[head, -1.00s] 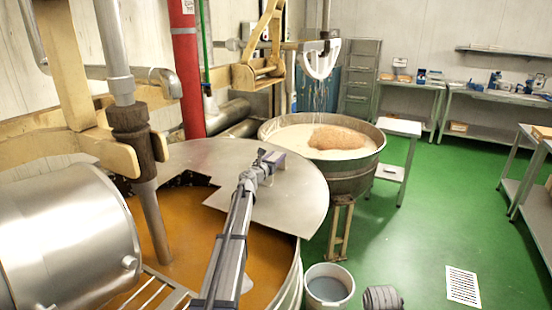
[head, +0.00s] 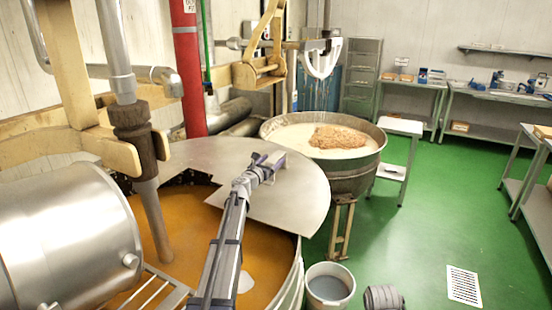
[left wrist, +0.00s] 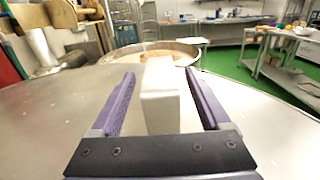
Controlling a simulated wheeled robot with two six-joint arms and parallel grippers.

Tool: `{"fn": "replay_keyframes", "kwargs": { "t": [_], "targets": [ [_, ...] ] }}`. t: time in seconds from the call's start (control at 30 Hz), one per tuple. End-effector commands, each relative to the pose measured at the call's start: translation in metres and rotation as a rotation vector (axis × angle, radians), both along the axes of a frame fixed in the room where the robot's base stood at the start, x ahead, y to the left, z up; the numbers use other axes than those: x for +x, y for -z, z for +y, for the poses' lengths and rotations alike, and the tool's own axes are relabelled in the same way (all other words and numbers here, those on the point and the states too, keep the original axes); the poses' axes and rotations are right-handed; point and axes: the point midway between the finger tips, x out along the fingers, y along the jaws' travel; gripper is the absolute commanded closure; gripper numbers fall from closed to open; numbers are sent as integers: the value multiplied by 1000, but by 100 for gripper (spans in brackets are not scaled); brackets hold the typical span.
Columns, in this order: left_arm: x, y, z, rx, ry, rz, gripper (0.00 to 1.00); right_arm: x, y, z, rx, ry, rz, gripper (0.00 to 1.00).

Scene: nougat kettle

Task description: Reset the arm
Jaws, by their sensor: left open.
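My left arm reaches up from the bottom of the head view, with its left gripper (head: 272,160) over the flat metal lid (head: 300,195) of the near kettle. In the left wrist view, the two purple fingers of this gripper (left wrist: 160,100) are spread apart. A pale, whitish block (left wrist: 161,100) stands between them, with visible gaps on both sides. The block cannot be made out clearly in the head view. My right gripper is not in view.
The near kettle holds orange-brown liquid (head: 185,235). A steel drum (head: 65,240) stands left, beside a vertical shaft (head: 153,215). Behind the lid is a second kettle (head: 355,178) with pale mass. A bucket (head: 328,290) stands below on the green floor, which is open at right.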

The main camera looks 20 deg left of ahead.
Motion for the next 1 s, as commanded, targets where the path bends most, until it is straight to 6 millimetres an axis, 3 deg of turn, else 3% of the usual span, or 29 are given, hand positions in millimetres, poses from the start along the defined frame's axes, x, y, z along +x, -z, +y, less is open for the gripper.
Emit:
{"fn": "replay_keyframes", "kwargs": {
  "t": [0.03,0.2,0.7,1.0],
  "targets": [
    [-13,0,0,0,-2,0,20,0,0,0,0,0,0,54],
    [-30,0,2,0,0,0,20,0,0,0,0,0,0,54],
    [-30,-2,3,0,0,0,20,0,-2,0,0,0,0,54],
    [-30,-50,2,0,0,0,20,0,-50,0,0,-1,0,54]
  ]
}}
